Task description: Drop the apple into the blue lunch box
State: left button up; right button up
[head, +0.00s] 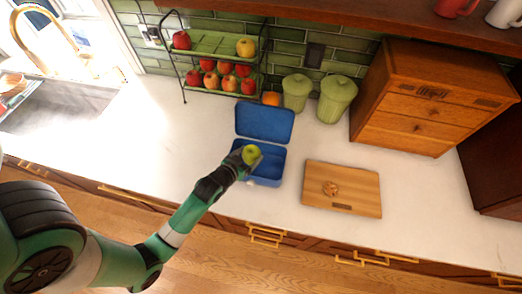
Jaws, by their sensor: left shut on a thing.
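A yellow-green apple (252,154) is held in my left gripper (246,158), which is shut on it. The gripper and apple show over the open blue lunch box (271,166), toward its left half. The lunch box stands on the white counter with its lid (264,121) tipped open at the back. The gripper hides part of the box's left side and interior. A small pale thing shows at the box's front edge below the gripper; I cannot tell what it is. My right gripper is not in view.
A wooden cutting board (342,204) with a small brown item (330,188) lies right of the box. Behind are a two-tier fruit rack (215,45), an orange (271,98), two green canisters (337,98) and a wooden drawer box (425,100). The counter left of the box is clear.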

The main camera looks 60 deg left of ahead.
pick_arm(q)
notch_tip(320, 180, down, 2)
jog(key=shift+f+b, duration=0.2)
jog(key=shift+b, duration=0.55)
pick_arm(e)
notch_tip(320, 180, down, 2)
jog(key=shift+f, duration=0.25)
pick_arm(q)
jog(key=shift+r, duration=0.1)
jog(key=o, duration=1.3)
jog(key=shift+c, duration=0.2)
jog(key=p+v, duration=0.1)
jog(key=v, duration=1)
jog(key=shift+s+p, duration=0.15)
jog(key=shift+p, duration=0.2)
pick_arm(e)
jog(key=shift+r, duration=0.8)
pick_arm(q)
jog(key=shift+d, duration=0.15)
